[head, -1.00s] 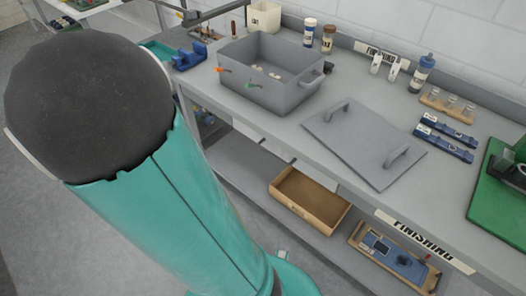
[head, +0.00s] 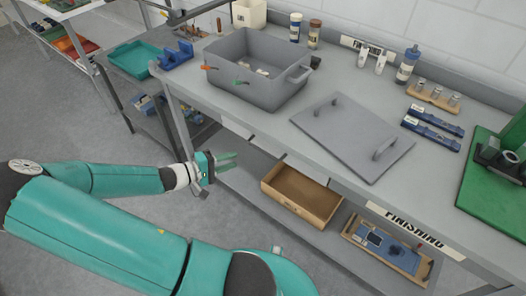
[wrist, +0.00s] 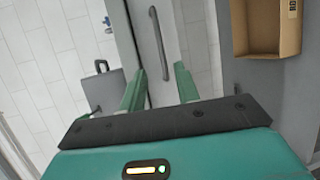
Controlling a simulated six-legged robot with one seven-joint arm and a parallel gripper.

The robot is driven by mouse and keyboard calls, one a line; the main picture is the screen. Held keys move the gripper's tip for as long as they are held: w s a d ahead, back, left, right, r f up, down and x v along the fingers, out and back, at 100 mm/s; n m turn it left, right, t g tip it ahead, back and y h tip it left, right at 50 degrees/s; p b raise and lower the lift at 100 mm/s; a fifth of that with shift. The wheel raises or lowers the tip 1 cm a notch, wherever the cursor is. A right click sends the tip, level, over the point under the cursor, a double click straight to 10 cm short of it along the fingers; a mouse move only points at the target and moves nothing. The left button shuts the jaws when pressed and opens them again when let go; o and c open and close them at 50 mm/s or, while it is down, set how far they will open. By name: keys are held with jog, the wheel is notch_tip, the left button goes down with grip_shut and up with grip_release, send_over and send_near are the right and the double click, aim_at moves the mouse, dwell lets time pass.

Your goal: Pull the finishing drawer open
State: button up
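The drawer front (head: 237,127) shows as a pale panel under the bench's front edge in the head view, partly hidden by the bench top. In the wrist view, the pale drawer front (wrist: 184,42) carries a dark grey bar handle (wrist: 160,42). My gripper (head: 228,160) is low in front of the bench, pointing toward it. In the wrist view my gripper (wrist: 158,84) is open and empty, with two green fingers apart. The handle lies beyond the fingertips, in line with the gap between them. I see no contact with it.
A cardboard box (head: 275,204) sits on the lower shelf and also shows in the wrist view (wrist: 241,30). The bench top (head: 290,150) holds a grey tub (head: 262,92) and a lid (head: 335,125). A bench leg (head: 183,130) stands near my gripper. Floor at left is free.

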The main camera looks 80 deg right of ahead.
aim_at(263, 152)
jog(key=x, duration=1.3)
jog(key=shift+f, duration=0.15)
grip_shut()
